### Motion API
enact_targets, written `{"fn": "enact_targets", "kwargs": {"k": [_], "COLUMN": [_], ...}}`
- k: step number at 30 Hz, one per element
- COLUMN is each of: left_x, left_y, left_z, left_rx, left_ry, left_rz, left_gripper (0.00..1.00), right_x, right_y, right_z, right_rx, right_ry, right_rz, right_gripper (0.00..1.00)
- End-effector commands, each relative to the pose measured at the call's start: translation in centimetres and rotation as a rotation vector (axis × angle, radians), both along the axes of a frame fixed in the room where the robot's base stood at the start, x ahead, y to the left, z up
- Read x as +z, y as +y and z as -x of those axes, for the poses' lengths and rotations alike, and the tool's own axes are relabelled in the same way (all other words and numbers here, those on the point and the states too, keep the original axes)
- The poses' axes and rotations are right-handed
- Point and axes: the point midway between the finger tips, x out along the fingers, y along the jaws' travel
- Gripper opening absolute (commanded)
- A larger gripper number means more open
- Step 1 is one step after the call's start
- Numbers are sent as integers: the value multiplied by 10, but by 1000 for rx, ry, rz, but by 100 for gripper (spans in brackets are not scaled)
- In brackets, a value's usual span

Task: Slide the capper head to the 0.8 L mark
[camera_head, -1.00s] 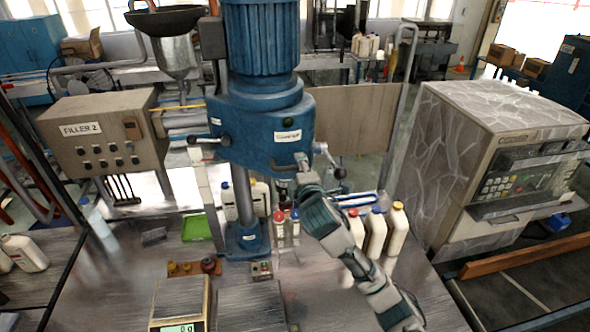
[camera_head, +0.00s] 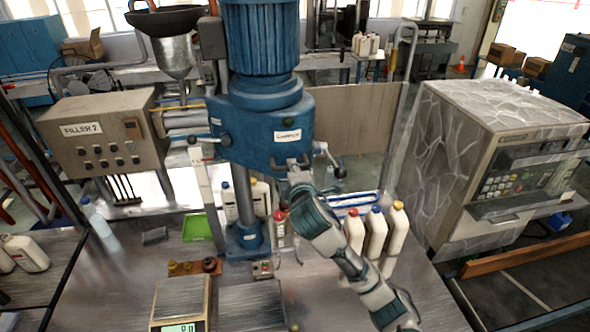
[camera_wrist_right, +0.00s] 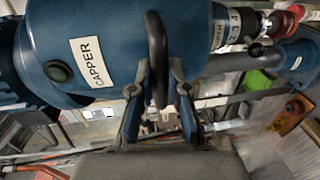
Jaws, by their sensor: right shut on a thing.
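The blue capper head (camera_head: 262,130) sits on a grey column (camera_head: 243,200), with a blue motor above it and a white label on its front. My right gripper (camera_head: 294,170) is at the handle on the head's front. In the right wrist view my gripper (camera_wrist_right: 158,88) has its two fingers on either side of the dark bar handle (camera_wrist_right: 156,45), shut on it. The capper head (camera_wrist_right: 115,45) fills the upper left there. A pale upright strip (camera_head: 204,195) stands left of the column; its marks are too small to read. My left gripper is not in view.
Several white bottles (camera_head: 376,232) with coloured caps stand right of the column near my right arm. A scale (camera_head: 180,300) is at the front. The FILLER 2 box (camera_head: 100,135) is at left and a grey machine (camera_head: 490,150) at right.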

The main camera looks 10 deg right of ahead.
Motion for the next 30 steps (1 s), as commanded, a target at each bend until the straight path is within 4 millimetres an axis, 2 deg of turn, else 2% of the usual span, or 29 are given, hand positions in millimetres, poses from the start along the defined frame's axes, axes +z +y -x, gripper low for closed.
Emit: {"fn": "enact_targets", "kwargs": {"k": [1, 15, 30], "left_x": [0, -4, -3], "left_y": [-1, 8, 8], "left_z": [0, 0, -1], "left_rx": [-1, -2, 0], "left_ry": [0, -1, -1], "left_rz": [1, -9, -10], "left_gripper": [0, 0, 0], "right_x": [-3, -20, -18], "right_y": [5, 2, 0], "right_z": [1, 1, 1], "right_rx": [12, 8, 6], "right_ry": [5, 8, 4], "right_rz": [-1, 0, -2], "right_gripper": [0, 0, 0]}}
